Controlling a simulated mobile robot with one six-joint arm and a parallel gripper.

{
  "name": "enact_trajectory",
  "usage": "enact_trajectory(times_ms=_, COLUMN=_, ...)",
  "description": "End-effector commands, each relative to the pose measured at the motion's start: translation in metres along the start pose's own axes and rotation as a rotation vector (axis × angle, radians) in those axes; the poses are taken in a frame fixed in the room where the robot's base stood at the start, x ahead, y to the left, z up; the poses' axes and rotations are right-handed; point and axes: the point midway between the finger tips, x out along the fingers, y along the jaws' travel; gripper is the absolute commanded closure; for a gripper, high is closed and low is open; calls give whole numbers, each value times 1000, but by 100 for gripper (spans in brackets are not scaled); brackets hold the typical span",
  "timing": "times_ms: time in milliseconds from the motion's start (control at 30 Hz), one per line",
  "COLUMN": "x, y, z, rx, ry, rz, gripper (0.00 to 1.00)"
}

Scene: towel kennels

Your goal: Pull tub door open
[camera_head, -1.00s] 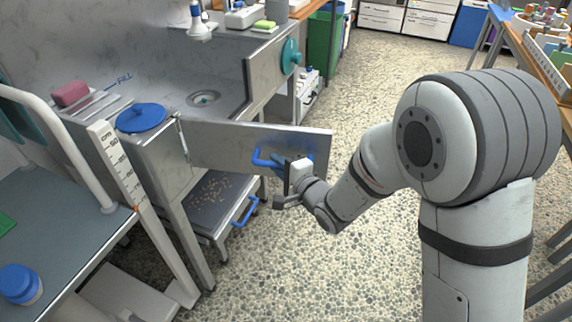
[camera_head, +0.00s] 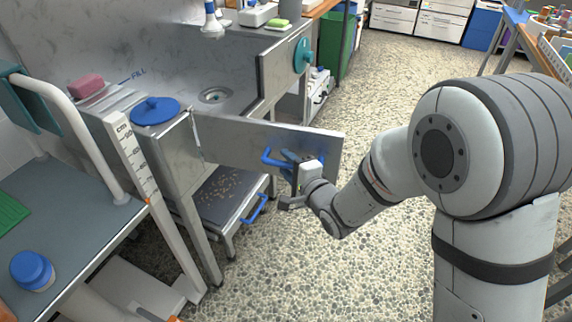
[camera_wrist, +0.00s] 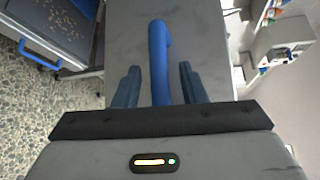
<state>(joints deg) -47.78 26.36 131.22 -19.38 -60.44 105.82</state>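The tub door (camera_head: 228,135) is a grey metal panel hinged at its left on the tub (camera_head: 182,150). It stands swung out from the tub over the floor, leaving the tub's side open. Its blue bar handle (camera_head: 268,158) is near the free end and also shows in the wrist view (camera_wrist: 158,55). My gripper (camera_head: 288,160) is at the handle. In the wrist view its two dark blue fingers (camera_wrist: 160,86) stand on either side of the handle, with a visible gap on each side.
A low step with a blue handle (camera_head: 254,210) sits below the door. A blue lid (camera_head: 155,110) and pink sponge (camera_head: 87,86) lie on the tub's left ledge. A table with a blue jar (camera_head: 32,270) is at left. Pebbled floor (camera_head: 400,90) is clear beyond the door.

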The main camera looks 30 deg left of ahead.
Motion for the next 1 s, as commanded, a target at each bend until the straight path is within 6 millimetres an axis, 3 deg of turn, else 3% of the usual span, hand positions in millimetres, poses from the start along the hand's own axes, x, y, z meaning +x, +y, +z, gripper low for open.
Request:
enact_trajectory(times_ms=167, x=-16, y=-1, z=0, rx=0, ry=1, rz=0, gripper=62)
enact_trajectory(times_ms=500, x=-70, y=-1, z=-1, rx=1, ry=2, rz=-1, gripper=62)
enact_trajectory(times_ms=1000, x=-78, y=0, z=0, rx=0, ry=-1, rz=0, gripper=62)
